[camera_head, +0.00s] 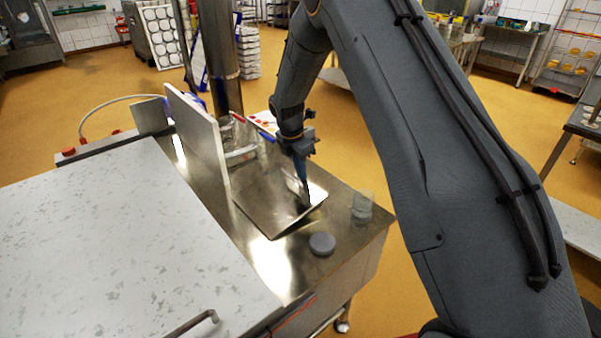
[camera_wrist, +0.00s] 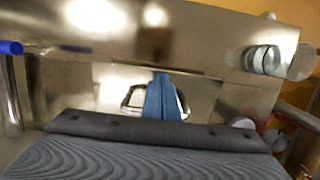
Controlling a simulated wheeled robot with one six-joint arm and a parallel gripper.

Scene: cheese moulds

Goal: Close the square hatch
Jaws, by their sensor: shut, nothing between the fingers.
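The square hatch (camera_head: 262,212) is a shiny metal plate in the steel tabletop, right of an upright white board. In the head view it looks tilted, with a dark strip along its near right edge; how far it stands open is hard to tell. My gripper (camera_head: 305,186) points down over the plate's right part, its blue fingers shut and empty. In the wrist view the fingers (camera_wrist: 160,78) stand in front of a metal loop handle (camera_wrist: 132,97) on the plate, hiding its middle. Whether they touch the handle or plate I cannot tell.
A clear glass jar (camera_head: 361,208) and a grey round puck (camera_head: 322,243) stand on the tabletop right of the hatch. Glassware (camera_head: 238,150) stands behind it. The white board (camera_head: 198,135) and a large pale slab (camera_head: 110,245) fill the left. My arm covers the right.

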